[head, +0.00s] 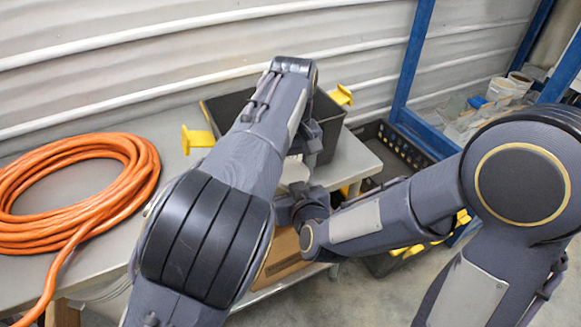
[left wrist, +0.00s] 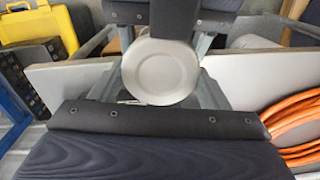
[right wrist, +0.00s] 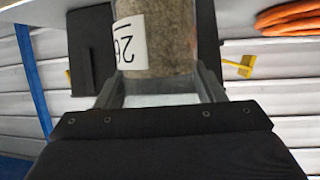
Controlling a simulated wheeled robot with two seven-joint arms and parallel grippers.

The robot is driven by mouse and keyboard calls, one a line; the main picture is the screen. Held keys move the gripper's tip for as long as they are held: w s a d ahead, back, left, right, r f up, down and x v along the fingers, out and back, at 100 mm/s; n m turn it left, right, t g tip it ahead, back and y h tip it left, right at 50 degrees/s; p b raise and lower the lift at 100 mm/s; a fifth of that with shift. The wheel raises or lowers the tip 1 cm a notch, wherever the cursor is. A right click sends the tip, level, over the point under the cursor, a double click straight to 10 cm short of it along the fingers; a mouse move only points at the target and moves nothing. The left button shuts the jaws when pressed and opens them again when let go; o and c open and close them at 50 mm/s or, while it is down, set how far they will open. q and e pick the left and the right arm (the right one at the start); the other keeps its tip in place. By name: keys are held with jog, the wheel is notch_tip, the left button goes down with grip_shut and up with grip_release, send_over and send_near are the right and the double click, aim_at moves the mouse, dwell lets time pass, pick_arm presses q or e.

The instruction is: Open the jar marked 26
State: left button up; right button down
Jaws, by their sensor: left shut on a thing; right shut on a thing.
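The jar marked 26 (right wrist: 155,55) fills the top middle of the right wrist view. It holds grainy brown material, and its white label appears upside down there. My right gripper (right wrist: 160,88) is shut on the jar, one finger on each side. A round silver-grey lid (left wrist: 160,72) shows face-on in the left wrist view, partly covered at its top by a dark part. My left gripper (left wrist: 166,88) is shut on the lid. I cannot tell whether the lid still sits on the jar. In the head view my arms mostly hide the jar and lid.
A dark bin (head: 221,106) with yellow handles stands on the grey table (head: 352,160) behind my left arm. A coiled orange hose (head: 138,172) lies at the left. A black crate (head: 400,150) and blue rack (head: 412,55) are at the right. My arms crowd the middle.

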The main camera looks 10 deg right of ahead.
pick_arm(q)
jog(key=shift+d+r, duration=0.4)
jog(key=shift+r, duration=0.2)
jog(key=shift+a+r, duration=0.25)
jog(key=shift+r, duration=0.2)
